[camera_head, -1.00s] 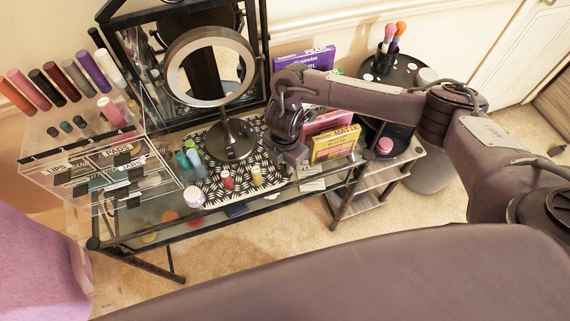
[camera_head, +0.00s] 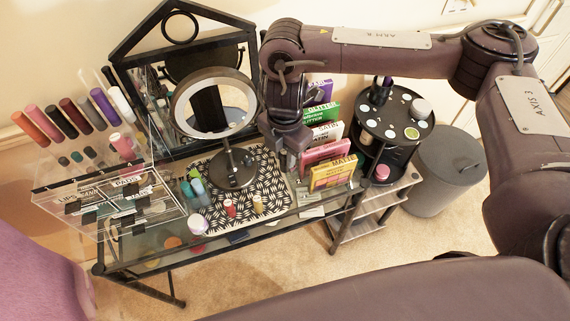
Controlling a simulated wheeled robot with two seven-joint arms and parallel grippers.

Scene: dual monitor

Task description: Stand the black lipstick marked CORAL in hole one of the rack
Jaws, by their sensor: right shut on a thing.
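My right gripper (camera_head: 288,163) hangs just right of the round mirror's foot and left of the upright palettes. It is shut on a small dark thing, probably the black lipstick, mostly lost against the dark fingers. I cannot read a CORAL mark. The clear acrylic rack (camera_head: 62,203) stands at the left end of the glass table. Its slanted front edge bears numbers, with a 1 at the left. Several short lipsticks stand behind that edge, with a pink one (camera_head: 122,146) at the right. I cannot tell whether hole one is empty. My left gripper is not in view.
The round mirror (camera_head: 228,107) stands on a patterned mat (camera_head: 272,186), between gripper and rack. Small bottles (camera_head: 198,187), a red lipstick (camera_head: 230,208) and a white jar (camera_head: 198,224) are in front. Palettes (camera_head: 333,173) stand at the right. Taller lipsticks line the rack's back.

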